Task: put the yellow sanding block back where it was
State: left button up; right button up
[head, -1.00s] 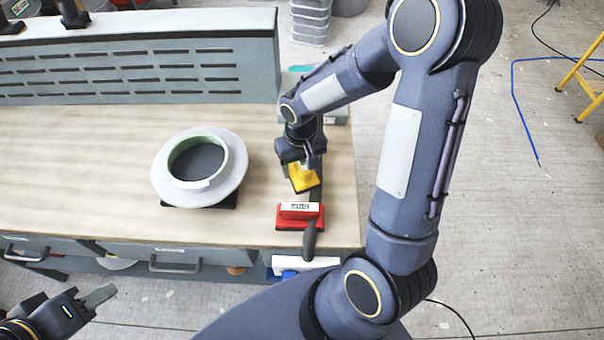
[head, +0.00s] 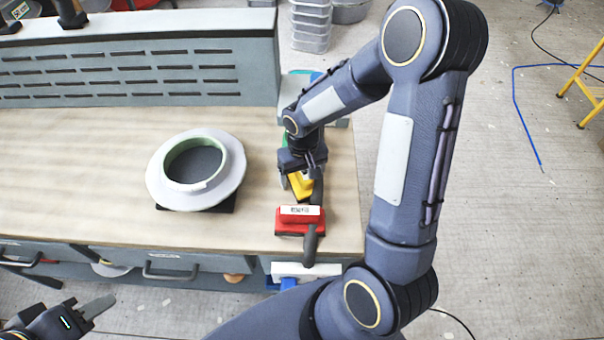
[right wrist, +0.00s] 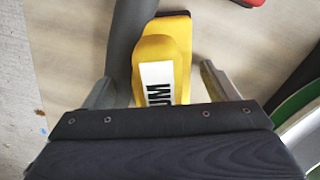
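The yellow sanding block (head: 301,185) is at the right end of the bench, just behind the red block (head: 300,221). In the right wrist view the yellow block (right wrist: 165,62) shows a white label with dark letters. My right gripper (head: 299,177) is over the yellow block. Its fingers (right wrist: 160,88) are spread on either side of it, with gaps visible, so it is open. A dark grey bar (right wrist: 124,45) lies close along the block's left side in that view.
A pale ring-shaped mould with a green inner rim (head: 229,180) sits on a dark base left of the blocks. A slotted grey panel (head: 130,75) closes the bench's back. The wooden top (head: 80,150) is clear at left. Clear bins (head: 310,25) stand behind.

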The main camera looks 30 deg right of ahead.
notch_tip(320, 180, up, 12)
jog(key=shift+d+r, duration=0.1)
jog(key=shift+r, duration=0.05)
jog(key=s+a+r+t+y, duration=0.1)
jog(key=s+a+r+t, duration=0.1)
jog(key=s, duration=0.6)
jog(key=s+a+r+t+y, duration=0.2)
jog(key=s+r+t, duration=0.1)
jog(key=s, duration=0.5)
jog(key=shift+s+a+r+t+y, duration=0.2)
jog(key=shift+s+r+t+y, duration=0.1)
jog(key=shift+s+r, duration=0.1)
